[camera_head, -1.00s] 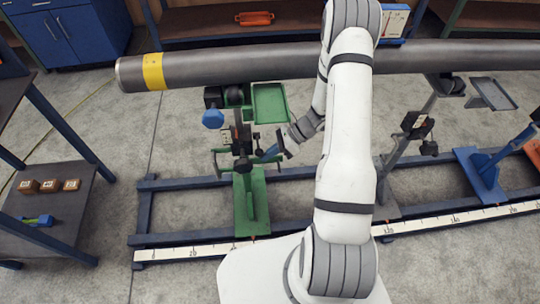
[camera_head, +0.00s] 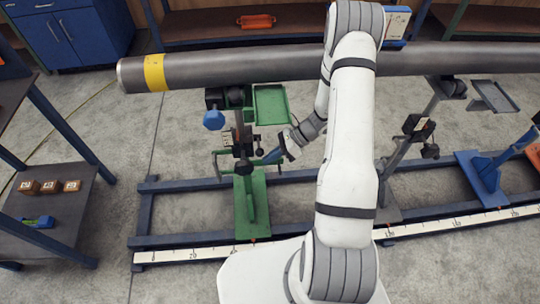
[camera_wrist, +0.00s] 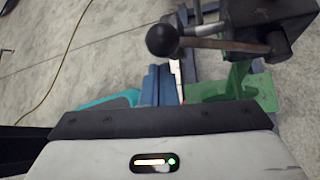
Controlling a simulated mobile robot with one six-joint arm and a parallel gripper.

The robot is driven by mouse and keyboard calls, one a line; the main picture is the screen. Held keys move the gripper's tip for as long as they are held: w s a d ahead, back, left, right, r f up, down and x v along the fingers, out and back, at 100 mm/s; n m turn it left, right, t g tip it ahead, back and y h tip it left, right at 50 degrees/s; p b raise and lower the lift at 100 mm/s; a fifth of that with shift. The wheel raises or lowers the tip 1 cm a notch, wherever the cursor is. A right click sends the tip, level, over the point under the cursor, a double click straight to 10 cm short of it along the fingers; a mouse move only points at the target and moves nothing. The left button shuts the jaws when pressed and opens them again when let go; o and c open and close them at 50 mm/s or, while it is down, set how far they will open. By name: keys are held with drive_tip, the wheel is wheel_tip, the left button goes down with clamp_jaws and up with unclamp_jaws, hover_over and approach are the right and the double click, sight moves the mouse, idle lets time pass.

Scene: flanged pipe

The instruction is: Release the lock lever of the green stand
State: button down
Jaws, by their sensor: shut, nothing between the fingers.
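The green stand (camera_head: 252,205) stands on the blue rail frame, left of my arm in the head view. Its post carries a dark clamp block (camera_wrist: 262,22). From the block, the lock lever (camera_wrist: 215,43), a brownish rod, runs left to a black ball knob (camera_wrist: 163,40) in the wrist view. My gripper (camera_head: 270,156) is beside the post on its right, its blue fingers pointing at the post. In the wrist view, the shut, empty fingers (camera_wrist: 162,84) are just below the knob in the picture. I cannot tell whether they touch the lever.
A grey pipe (camera_head: 220,71) with a yellow band crosses above the stand. A green tray (camera_head: 271,104) and a blue knob (camera_head: 213,119) are on the stand's upper part. A grey stand (camera_head: 398,150) is to the right. Open floor (camera_head: 110,130) lies to the left.

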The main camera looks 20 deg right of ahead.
drive_tip(key=d+r, duration=0.3)
drive_tip(key=d, duration=0.6)
drive_tip(key=shift+w+b, duration=0.2)
drive_tip(key=shift+b, duration=0.2)
